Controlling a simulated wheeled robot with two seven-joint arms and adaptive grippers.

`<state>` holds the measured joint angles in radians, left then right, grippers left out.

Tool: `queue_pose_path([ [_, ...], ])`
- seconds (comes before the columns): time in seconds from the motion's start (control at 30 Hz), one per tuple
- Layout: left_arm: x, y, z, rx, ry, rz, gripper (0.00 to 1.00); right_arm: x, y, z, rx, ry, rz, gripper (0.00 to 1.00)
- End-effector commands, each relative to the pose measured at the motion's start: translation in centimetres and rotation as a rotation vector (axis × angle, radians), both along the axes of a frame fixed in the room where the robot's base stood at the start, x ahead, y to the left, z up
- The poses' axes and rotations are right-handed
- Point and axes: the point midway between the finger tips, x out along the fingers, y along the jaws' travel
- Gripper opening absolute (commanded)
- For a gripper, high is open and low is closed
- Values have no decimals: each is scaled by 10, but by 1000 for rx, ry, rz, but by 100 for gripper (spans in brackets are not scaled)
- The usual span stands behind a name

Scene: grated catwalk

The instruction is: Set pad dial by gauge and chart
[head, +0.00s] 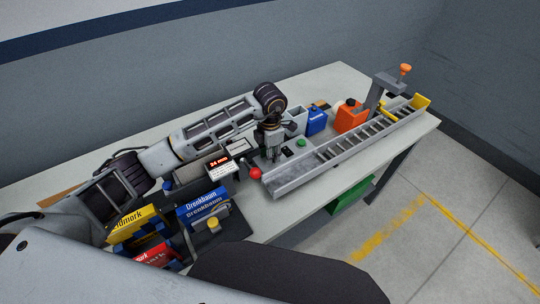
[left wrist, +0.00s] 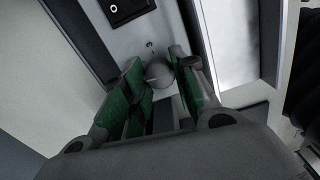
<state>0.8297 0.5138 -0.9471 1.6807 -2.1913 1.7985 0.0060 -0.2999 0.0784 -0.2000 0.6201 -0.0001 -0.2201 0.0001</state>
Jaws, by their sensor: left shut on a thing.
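My left gripper (head: 272,153) points down over the grey control plate at the near end of the conveyor. In the left wrist view my left gripper (left wrist: 161,80) has its green-padded fingers on both sides of a round grey knob (left wrist: 159,71), shut on it. In the head view the knob is hidden behind the gripper. A gauge display (head: 218,162) with red digits, seemingly 24 mm, stands left of the gripper. A pale printed card (head: 222,171) sits just below it; its text is too small to read.
A slatted conveyor (head: 365,140) runs to the back right. A green button (head: 301,143) and red ball (head: 255,173) are near the gripper. Blue (head: 316,122) and orange (head: 350,116) containers stand behind. Blue (head: 204,208) and yellow (head: 133,224) labelled boxes are at front left.

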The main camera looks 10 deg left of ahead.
Motion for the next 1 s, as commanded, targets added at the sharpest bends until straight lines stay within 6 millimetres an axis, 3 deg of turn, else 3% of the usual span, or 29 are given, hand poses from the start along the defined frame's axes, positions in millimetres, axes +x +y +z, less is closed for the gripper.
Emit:
queue_pose_path([
  [0.27,2,1,-2,1,-6,-153,4,0,-1,-22,-2,0,1,0],
  [0.7,1,0,-2,1,-5,-438,4,20,-51,-54,-54,-25,6,0],
  [1.0,1,0,-1,0,-4,-598,4,33,-62,-70,-66,-41,8,0],
])
